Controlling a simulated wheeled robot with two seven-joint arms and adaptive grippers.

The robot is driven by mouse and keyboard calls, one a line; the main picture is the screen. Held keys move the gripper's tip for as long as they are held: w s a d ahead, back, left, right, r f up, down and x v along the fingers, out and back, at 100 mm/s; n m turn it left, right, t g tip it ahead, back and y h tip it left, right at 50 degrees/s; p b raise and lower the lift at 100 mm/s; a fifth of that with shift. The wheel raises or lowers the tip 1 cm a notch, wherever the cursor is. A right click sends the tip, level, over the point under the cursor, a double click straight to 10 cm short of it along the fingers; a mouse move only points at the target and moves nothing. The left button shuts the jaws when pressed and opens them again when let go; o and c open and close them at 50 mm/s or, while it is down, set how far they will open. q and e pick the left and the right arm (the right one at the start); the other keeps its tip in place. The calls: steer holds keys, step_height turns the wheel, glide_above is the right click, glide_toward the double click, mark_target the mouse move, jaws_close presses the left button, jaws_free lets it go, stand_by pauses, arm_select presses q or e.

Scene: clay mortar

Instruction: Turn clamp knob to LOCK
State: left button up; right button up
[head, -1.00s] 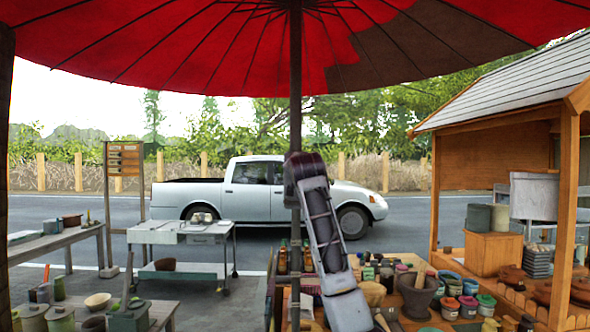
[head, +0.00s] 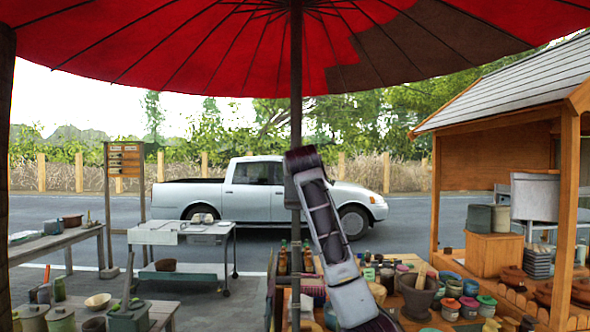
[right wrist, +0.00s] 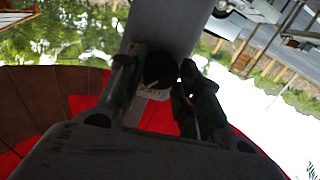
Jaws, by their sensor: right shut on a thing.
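In the right wrist view my right gripper (right wrist: 158,76) has its two dark fingers on either side of a dark rounded knob (right wrist: 159,66). It is shut on this knob, which sits against a broad grey post (right wrist: 165,28). A pale plate (right wrist: 150,93) shows just below it in that picture. No LOCK mark can be read, so the knob's setting cannot be told. In the head view my right arm rises to the umbrella pole (head: 295,90), and its gripper and the knob are not clearly visible there. My left gripper is in neither view.
A red umbrella (head: 180,45) spreads overhead. A stall table with jars and a stone mortar (head: 417,297) stands at the lower right, beside a wooden hut (head: 567,200). A metal table (head: 180,232) and pots are at left. A white pickup (head: 255,185) stands behind.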

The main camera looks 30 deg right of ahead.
steer(key=shift+a+n+g+h, duration=0.1)
steer(key=shift+n+g+h, duration=0.2)
steer(key=shift+n, duration=3.3)
steer(key=shift+r, duration=0.1)
steer(key=o, duration=1)
steer(key=shift+w+a, duration=0.1)
steer(key=shift+o, duration=0.2)
steer(key=v, duration=1.2)
